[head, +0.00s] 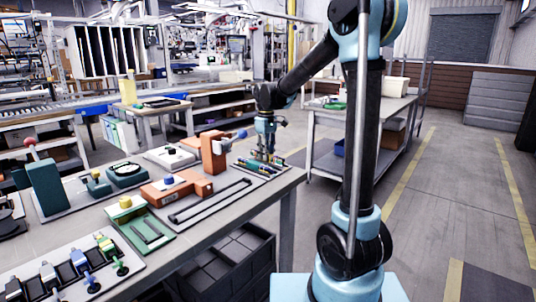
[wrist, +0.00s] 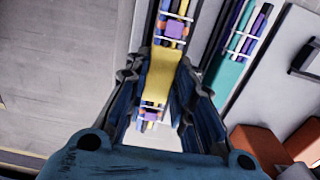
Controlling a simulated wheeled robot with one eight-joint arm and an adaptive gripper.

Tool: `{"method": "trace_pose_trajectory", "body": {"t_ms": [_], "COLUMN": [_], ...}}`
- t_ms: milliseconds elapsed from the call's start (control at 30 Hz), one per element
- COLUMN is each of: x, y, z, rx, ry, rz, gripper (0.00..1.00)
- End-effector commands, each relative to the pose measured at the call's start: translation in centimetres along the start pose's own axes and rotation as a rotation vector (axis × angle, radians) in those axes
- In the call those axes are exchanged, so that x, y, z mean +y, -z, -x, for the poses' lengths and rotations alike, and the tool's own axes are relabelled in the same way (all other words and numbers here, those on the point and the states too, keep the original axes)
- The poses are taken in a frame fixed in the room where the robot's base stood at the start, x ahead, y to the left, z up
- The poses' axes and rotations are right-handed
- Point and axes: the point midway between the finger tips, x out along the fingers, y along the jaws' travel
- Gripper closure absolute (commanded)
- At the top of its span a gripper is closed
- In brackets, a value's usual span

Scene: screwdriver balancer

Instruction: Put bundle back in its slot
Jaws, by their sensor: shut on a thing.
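The bundle (wrist: 160,75) is a set of thin coloured rods with a yellow middle section, pale bands and a purple square near its far end. My gripper (wrist: 158,66) is shut on it around the yellow part. The bundle's far end runs to the top of the wrist view and its near end shows between the fingers. In the head view my gripper (head: 266,147) points down at the far end of the bench, over a tray (head: 262,173) of coloured rods. Whether the held bundle touches the tray is hard to tell.
Another banded bundle (wrist: 240,42) with a teal section lies to the right of the held one. An orange block fixture (head: 213,153) and a black-railed plate (head: 210,203) stand close by on the bench (head: 205,236). Open floor (wrist: 60,65) lies to the left in the wrist view.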

Motion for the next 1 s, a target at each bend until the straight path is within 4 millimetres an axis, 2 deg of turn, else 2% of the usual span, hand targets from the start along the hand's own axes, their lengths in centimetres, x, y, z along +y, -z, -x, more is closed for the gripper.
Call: {"method": "trace_pose_trajectory", "body": {"t_ms": [933,967,1000], "x": [0.02,0.02,0.02], "y": [-0.01,-0.01,-0.01], "z": [-0.90,-0.90,-0.90], "rx": [0.000,0.000,0.000], "ry": [0.000,0.000,0.000], "rz": [0.000,0.000,0.000], "gripper": [1.00,0.75,0.66]}}
